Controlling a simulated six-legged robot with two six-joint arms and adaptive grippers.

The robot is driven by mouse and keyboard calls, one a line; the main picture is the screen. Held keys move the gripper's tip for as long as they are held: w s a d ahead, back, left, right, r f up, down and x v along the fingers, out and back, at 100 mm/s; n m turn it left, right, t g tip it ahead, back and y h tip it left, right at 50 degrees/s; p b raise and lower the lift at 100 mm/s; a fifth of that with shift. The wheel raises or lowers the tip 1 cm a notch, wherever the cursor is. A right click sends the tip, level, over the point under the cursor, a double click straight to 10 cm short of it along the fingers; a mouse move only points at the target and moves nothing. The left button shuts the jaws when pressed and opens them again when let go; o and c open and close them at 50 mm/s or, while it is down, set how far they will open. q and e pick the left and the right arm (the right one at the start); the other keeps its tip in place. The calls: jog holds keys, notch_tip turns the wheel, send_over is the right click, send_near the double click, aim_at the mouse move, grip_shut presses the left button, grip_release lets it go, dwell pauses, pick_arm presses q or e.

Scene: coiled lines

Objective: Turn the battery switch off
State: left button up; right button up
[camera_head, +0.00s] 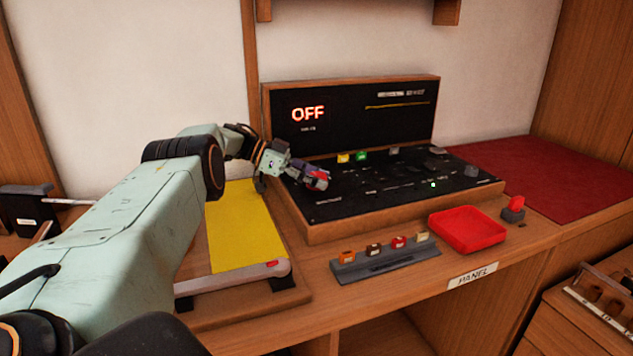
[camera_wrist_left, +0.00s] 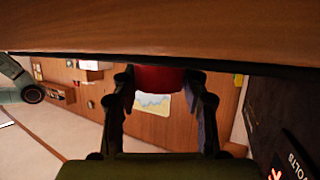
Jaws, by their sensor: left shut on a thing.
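The black control panel (camera_head: 350,198) in its wooden frame stands on the counter. Its upright back shows "OFF" in lit letters (camera_head: 308,114). My left gripper (camera_head: 312,176) is at the panel's left part, shut on a red knob (camera_head: 318,181), which I take to be the battery switch. In the left wrist view the two fingers (camera_wrist_left: 160,105) stand either side of the red knob (camera_wrist_left: 160,78). The switch's base is hidden by the gripper. My right gripper is in neither view.
A red tray (camera_head: 466,246) and a grey rack (camera_head: 385,264) with several small coloured pieces stand in front of the panel. A red-topped grey piece (camera_head: 513,209) is right of the tray. A yellow sheet (camera_head: 262,240) lies under my left arm. A red mat (camera_head: 560,180) covers the right counter.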

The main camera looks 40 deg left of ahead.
aim_at(316, 175)
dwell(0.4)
pick_arm(q)
jog(key=o, duration=1.2)
jog(key=shift+c, duration=0.2)
jog(key=shift+r, duration=0.1)
notch_tip(316, 175, up, 10)
jog(key=shift+f, duration=0.1)
